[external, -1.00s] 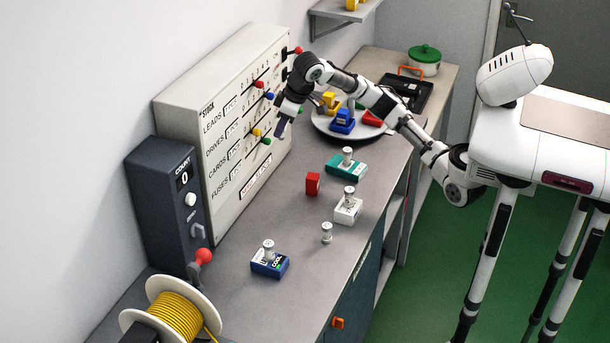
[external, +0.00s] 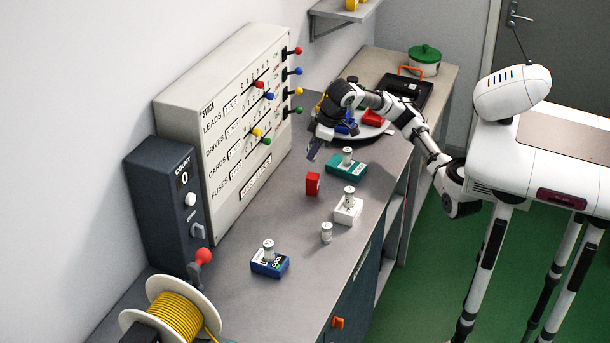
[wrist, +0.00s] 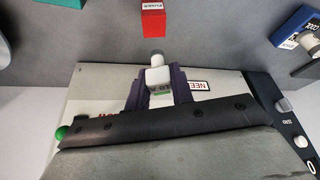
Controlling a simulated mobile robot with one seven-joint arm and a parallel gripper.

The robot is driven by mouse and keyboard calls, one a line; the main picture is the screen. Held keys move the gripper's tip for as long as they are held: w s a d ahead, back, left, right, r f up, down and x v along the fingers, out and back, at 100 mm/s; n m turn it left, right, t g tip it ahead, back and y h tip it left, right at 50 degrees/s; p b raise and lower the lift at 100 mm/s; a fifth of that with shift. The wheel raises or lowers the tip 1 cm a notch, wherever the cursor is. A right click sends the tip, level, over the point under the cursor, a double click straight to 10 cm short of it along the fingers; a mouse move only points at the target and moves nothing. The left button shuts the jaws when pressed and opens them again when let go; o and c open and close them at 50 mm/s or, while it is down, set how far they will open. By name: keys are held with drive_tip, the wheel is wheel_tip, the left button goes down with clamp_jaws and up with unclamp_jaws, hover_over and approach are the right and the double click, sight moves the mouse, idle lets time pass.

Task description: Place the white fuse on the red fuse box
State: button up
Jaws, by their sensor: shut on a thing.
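My gripper (wrist: 155,90) is shut on a small white piece with a grey round end, which I take as the white fuse (wrist: 158,75); a bit of green lettering shows on it. In the external view, my gripper (external: 314,150) hangs above the counter in front of the plate, and the held piece is too small to make out there. The red fuse box (external: 312,184) stands on the counter, apart from my gripper and nearer the camera. In the wrist view, the red fuse box (wrist: 152,20) lies straight beyond the fingertips, with a white label. Nothing sits on it.
A teal box (external: 346,167), a white box (external: 348,211) and a blue box (external: 270,264) stand around it, each with a grey cylinder on top. A loose grey cylinder (external: 327,232) stands near the white box. The stock panel (external: 222,113) stands along the wall.

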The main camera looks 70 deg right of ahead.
sight(313, 161)
drive_tip(key=shift+f, duration=2.75)
drive_tip(key=shift+f, duration=0.15)
drive_tip(key=o, duration=1)
drive_tip(key=shift+r, duration=0.3)
drive_tip(key=v, duration=1.1)
drive_tip(key=shift+s+r, duration=0.3)
